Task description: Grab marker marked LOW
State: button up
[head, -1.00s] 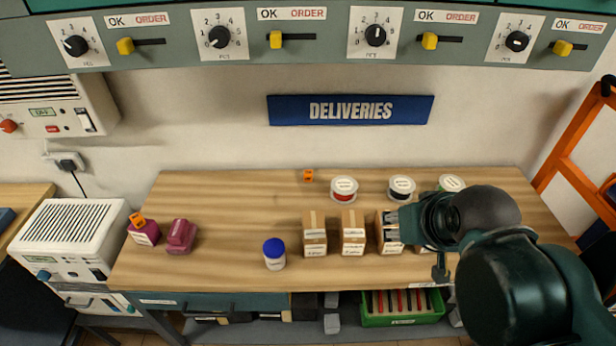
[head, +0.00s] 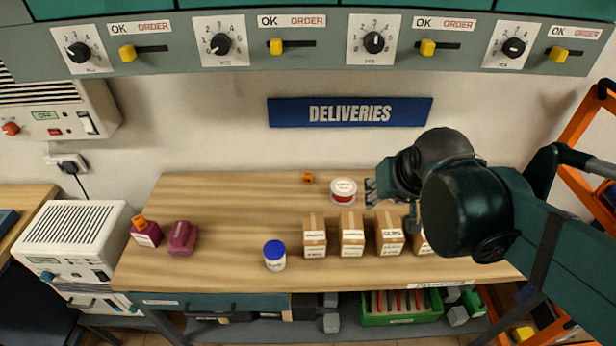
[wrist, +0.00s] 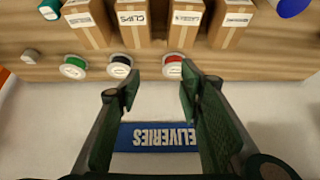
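A small orange block (head: 308,177), possibly a marker, lies at the back of the wooden table, left of the red spool (head: 343,191). Another orange piece (head: 139,221) sits on a maroon pot at the table's left end. I cannot read LOW on either one. My gripper (head: 370,192) is above the back of the table, just right of the red spool. In the wrist view my gripper (wrist: 158,90) is open with nothing between its fingers. The red spool (wrist: 173,65) shows just beyond the right finger. Neither orange piece can be made out in the wrist view.
Several cardboard boxes (head: 352,236) stand in a row along the front. A blue-lidded jar (head: 274,256) stands left of them, with a maroon object (head: 182,238) farther left. The black spool (wrist: 120,66) and green spool (wrist: 74,67) show in the wrist view. The table's left middle is clear.

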jog(key=w+a+p, duration=0.1)
jog(key=w+a, duration=0.2)
jog(key=w, duration=0.5)
jog(key=m+g+p, duration=0.1)
jog(key=g+p, duration=0.1)
jog(key=p, duration=0.3)
send_near(308, 175)
jog(key=shift+w+a+f+h, duration=0.15)
jog(key=shift+a+f+h, duration=0.1)
jog(key=shift+f, duration=0.15)
jog(key=shift+w+a+f+h, duration=0.15)
jog(key=shift+a+f, duration=0.15)
jog(key=shift+f, duration=0.1)
jog(key=shift+f, duration=0.1)
jog(key=shift+x, duration=1.2)
jog(key=shift+d+b+x, duration=0.2)
jog(key=shift+b+x, duration=0.15)
jog(key=shift+x, duration=2.25)
jog(key=shift+w, duration=0.1)
jog(key=shift+c, duration=0.7)
